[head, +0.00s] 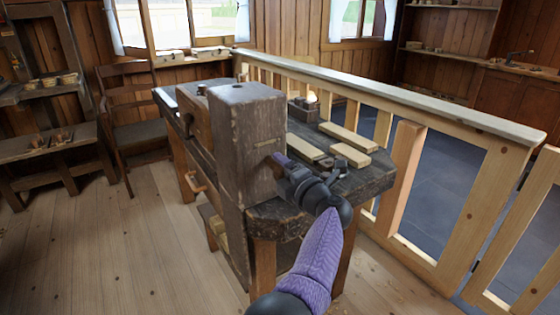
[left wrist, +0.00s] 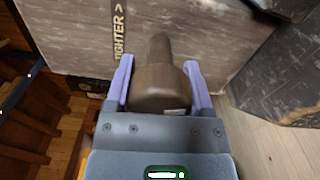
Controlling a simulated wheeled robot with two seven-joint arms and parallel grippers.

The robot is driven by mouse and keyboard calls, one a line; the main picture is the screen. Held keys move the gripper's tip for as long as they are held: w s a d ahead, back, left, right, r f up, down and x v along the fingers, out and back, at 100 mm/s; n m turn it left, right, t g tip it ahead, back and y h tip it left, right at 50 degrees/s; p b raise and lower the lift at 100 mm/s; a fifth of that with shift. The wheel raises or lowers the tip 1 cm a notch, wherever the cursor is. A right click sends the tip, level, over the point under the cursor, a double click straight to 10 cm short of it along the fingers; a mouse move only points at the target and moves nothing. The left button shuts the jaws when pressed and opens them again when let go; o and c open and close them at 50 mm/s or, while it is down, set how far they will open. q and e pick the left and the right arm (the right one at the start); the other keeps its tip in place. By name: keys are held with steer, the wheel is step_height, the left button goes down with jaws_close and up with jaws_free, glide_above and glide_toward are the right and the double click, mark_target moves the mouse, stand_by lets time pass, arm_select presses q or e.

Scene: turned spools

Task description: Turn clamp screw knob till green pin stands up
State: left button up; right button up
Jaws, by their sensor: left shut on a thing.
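A brown clamp screw knob (left wrist: 160,88) with a narrower neck shows in the left wrist view, set against the grey wooden face of the clamp block. My left gripper (left wrist: 160,80) has its two purple fingers on either side of the knob and is shut on it. In the head view my left gripper (head: 280,162) is at the right side of the tall clamp block (head: 247,135), hiding most of the knob. A dark strip marked "TIGHTER >" (left wrist: 118,32) runs beside the knob. I cannot make out a green pin in either view. My right gripper is not in view.
The block stands at the near end of a dark workbench (head: 365,183). Pale wooden pieces (head: 347,137) and small dark items lie on the benchtop. A wooden railing (head: 400,98) runs close behind. A chair (head: 130,120) stands at left. The floor at front left is clear.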

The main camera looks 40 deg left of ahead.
arm_select(q)
steer(key=m+p, duration=0.1)
steer(key=m, duration=0.1)
steer(key=shift+d+m, duration=0.1)
steer(key=shift+m, duration=0.3)
steer(key=m+p, duration=0.1)
steer(key=m, duration=0.1)
steer(key=shift+f+m, duration=0.15)
steer(key=shift+m, duration=0.25)
steer(key=m, duration=0.2)
steer(key=shift+m+p, duration=0.3)
steer(key=shift+p, duration=0.1)
steer(key=shift+f+m, duration=0.1)
steer(key=shift+m, duration=0.9)
steer(key=shift+m+p, duration=0.3)
steer(key=shift+m, duration=0.3)
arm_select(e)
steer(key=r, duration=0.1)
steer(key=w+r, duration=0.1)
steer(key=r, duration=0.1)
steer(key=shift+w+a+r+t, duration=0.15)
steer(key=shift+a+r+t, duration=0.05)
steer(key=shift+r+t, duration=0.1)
arm_select(q)
steer(key=shift+f+m, duration=0.1)
steer(key=shift+m, duration=0.2)
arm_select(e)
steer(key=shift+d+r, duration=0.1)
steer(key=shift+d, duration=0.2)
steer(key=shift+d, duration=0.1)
